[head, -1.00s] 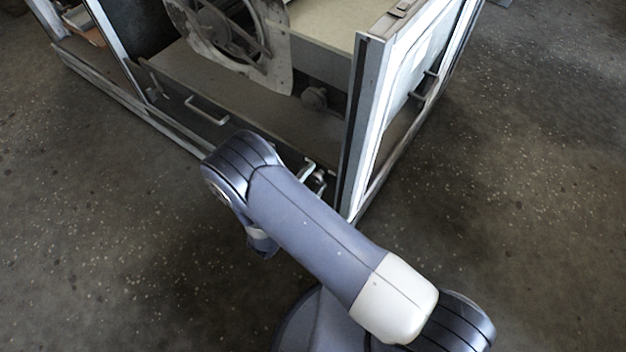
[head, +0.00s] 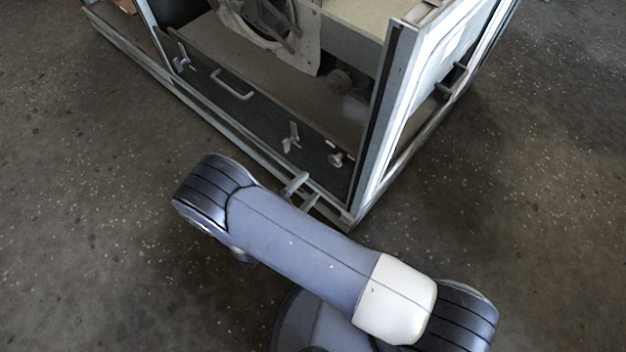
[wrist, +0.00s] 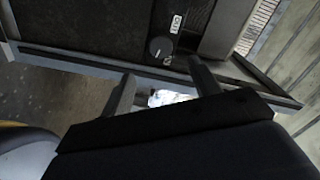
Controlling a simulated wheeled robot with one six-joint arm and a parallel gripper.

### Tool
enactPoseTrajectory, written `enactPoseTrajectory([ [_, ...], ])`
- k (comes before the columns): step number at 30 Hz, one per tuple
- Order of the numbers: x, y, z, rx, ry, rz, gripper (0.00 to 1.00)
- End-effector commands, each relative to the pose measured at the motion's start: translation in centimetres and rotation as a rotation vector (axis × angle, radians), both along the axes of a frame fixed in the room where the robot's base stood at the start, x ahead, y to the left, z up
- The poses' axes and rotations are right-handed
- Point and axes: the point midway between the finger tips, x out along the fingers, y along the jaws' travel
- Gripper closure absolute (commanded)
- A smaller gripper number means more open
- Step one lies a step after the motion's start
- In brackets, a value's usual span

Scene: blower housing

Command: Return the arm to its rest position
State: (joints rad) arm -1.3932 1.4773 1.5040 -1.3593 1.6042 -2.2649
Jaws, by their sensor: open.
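My arm (head: 300,245) crosses the lower middle of the head view, bent, over the floor in front of the blower housing (head: 385,130). My gripper (wrist: 162,90) shows in the wrist view with its two dark fingers apart and nothing held between them. In that view the fingers point toward the housing's lower frame rail and a dark panel with a round knob (wrist: 160,48). In the head view my gripper is mostly hidden behind the arm; two small grey pieces by the lower rail may be its fingertips.
The housing's front panel has a bar handle (head: 232,85), a left latch (head: 181,60), a right latch (head: 291,138) and a small knob (head: 338,158). A blower wheel (head: 268,18) sits behind it. The corner post (head: 385,115) stands close by. Concrete floor (head: 90,230) is clear left and right.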

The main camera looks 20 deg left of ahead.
Motion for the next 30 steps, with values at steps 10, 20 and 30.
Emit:
enactPoseTrajectory([
  [10,-0.1,0.1,0.0,0.000,0.000,0.000,0.41],
  [20,2.8,-1.2,-0.1,0.001,0.000,-0.006,0.41],
  [30,8.0,-3.4,0.0,0.001,0.000,-0.004,0.41],
])
